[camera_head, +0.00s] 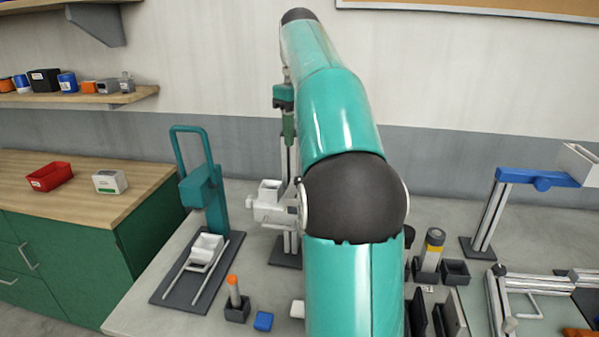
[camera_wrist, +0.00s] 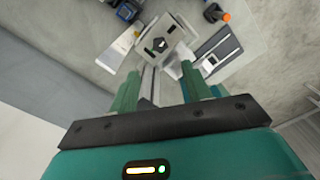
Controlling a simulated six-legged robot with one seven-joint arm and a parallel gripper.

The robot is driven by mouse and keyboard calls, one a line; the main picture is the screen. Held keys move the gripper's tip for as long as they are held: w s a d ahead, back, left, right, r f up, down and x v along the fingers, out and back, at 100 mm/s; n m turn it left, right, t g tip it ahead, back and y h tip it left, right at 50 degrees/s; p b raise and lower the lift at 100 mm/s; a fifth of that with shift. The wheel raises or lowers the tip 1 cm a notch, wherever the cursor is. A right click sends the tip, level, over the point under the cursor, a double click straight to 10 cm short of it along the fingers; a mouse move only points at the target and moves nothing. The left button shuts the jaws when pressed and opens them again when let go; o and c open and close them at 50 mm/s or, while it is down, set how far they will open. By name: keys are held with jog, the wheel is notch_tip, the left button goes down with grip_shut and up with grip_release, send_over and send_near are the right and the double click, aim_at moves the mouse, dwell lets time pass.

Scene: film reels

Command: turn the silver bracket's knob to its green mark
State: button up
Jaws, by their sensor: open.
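The silver bracket (camera_head: 270,209) stands on a post with a dark base, left of my arm in the head view; my arm hides its right side. In the wrist view the bracket (camera_wrist: 180,47) lies ahead of my fingertips, with a dark knob-like spot (camera_wrist: 160,45) and a small green mark (camera_wrist: 149,51) beside it. The knob's exact angle is too small to tell. My gripper (camera_head: 289,128) points down above the bracket in the head view. In the wrist view its two green fingers (camera_wrist: 160,75) are apart, with nothing held between them.
A teal stand (camera_head: 206,185) is on the left, and a blue bracket (camera_head: 535,178) on a post is on the right. An orange-topped cylinder (camera_head: 233,287) and a blue block (camera_head: 263,321) sit on the bench in front. A wall is behind the bench.

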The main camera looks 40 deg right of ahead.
notch_tip(320, 180, down, 11)
jog(key=shift+r, duration=0.2)
jog(key=c, duration=1)
